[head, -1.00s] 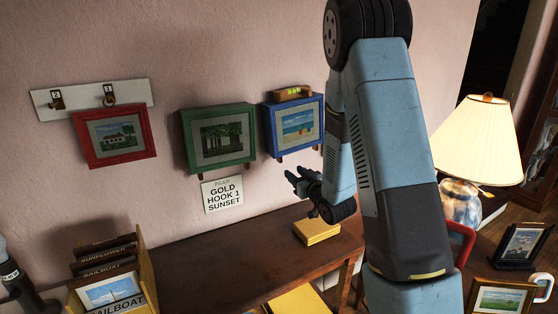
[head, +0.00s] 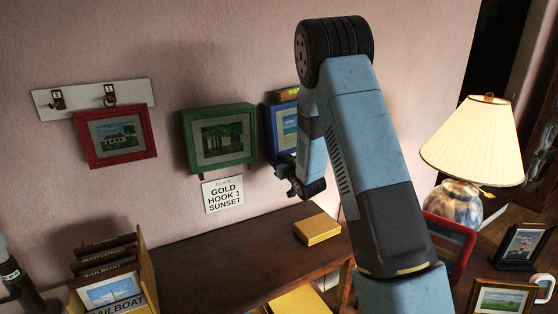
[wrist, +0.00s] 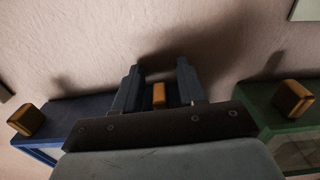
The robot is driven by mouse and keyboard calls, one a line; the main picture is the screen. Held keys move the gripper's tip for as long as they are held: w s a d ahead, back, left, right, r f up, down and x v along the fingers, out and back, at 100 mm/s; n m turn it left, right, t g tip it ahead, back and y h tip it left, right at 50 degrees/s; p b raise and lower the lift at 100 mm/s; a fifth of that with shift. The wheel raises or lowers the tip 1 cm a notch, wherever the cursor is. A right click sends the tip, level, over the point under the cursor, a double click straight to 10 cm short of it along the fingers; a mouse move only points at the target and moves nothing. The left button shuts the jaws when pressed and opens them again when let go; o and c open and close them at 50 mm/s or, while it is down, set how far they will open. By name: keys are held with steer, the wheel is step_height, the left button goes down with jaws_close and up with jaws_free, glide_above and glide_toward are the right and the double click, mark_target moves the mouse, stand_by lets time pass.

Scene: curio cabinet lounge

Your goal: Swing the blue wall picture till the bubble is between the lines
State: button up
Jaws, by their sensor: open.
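The blue wall picture (head: 269,130) hangs to the right of the green one in the head view, its right part hidden behind my arm. A bubble level (head: 284,95) sits on its top; the bubble and lines are hidden. In the wrist view its blue underside (wrist: 75,112) shows at left, with one orange peg (wrist: 27,120) at the far left. My gripper (head: 284,166) is at its lower left edge, open. In the wrist view, another orange peg (wrist: 158,95) shows between the fingers (wrist: 160,88); I cannot tell whether they touch it.
The green picture (head: 187,142) hangs close to the left, with its own orange peg (wrist: 292,98). Below are a plan card (head: 223,194), a wooden table (head: 220,248) and a yellow block (head: 318,229). A lamp (head: 477,140) stands right.

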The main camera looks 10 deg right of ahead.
steer(key=shift+w, duration=0.1)
steer(key=shift+c, duration=0.2)
jaws_close()
stand_by(0.5)
